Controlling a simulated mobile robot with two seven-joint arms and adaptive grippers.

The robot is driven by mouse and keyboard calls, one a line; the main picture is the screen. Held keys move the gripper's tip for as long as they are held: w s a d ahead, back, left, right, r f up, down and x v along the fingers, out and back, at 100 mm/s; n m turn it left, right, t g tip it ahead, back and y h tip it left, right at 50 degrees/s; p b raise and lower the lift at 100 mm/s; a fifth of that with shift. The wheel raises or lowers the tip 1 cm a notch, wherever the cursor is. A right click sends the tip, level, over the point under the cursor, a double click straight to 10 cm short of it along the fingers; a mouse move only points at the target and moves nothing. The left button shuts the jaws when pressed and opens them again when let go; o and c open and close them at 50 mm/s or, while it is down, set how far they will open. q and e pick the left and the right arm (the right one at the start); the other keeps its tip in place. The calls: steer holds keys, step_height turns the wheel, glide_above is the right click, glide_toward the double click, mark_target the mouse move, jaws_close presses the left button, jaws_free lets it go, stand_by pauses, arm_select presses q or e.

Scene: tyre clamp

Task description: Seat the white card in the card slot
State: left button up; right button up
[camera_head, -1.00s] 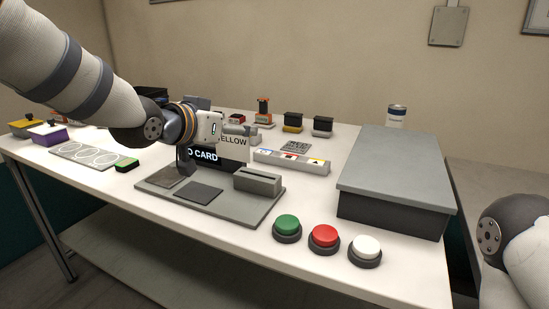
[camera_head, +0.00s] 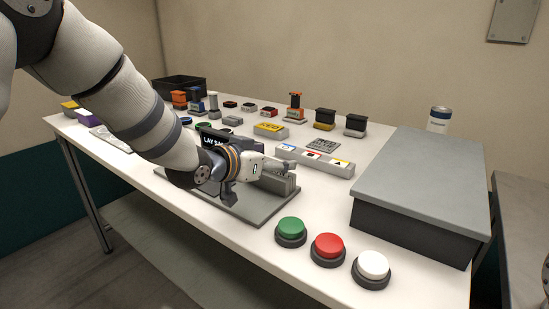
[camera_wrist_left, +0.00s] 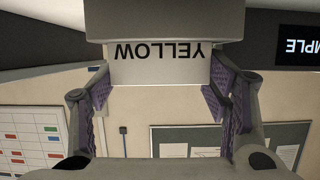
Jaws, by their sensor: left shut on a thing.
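The white card (camera_wrist_left: 160,66) shows in the left wrist view between the two fingers of my left gripper (camera_wrist_left: 160,88), with the word YELLOW upside down. The gripper is shut on it. The card's upper end in that view meets a grey block, the card slot (camera_wrist_left: 165,22); I cannot tell how deep it sits. In the head view my left gripper (camera_head: 284,168) is right at the slotted grey block (camera_head: 283,184) on the grey base plate (camera_head: 252,210), and the card is not clearly visible.
A black sign (camera_head: 214,138) stands behind my left wrist. Green (camera_head: 290,229), red (camera_head: 328,246) and white (camera_head: 373,264) buttons line the front edge. A large grey box (camera_head: 425,190) fills the right side. A label strip (camera_head: 315,160) lies just behind the slot.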

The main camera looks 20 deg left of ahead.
arm_select(q)
steer(key=o, duration=1.3)
steer(key=shift+w+a+r, duration=0.1)
steer(key=shift+w+a, duration=0.1)
steer(key=shift+a, duration=0.05)
steer(key=shift+d+r, duration=0.1)
steer(key=shift+r, duration=0.05)
arm_select(e)
steer(key=shift+w+a+r, duration=0.1)
steer(key=shift+w, duration=0.15)
arm_select(q)
steer(key=shift+s+r, duration=0.15)
steer(key=shift+s, duration=0.1)
steer(key=v, duration=0.1)
steer(key=p+v, duration=0.1)
steer(key=v, duration=0.1)
steer(key=shift+s+r, duration=0.1)
steer(key=shift+r, duration=0.3)
steer(key=v, duration=0.8)
steer(key=shift+s+f, duration=0.15)
steer(key=shift+f, duration=0.25)
arm_select(e)
steer(key=shift+w+r+t, duration=0.4)
steer(key=shift+w+r, duration=0.25)
steer(key=shift+w, duration=0.1)
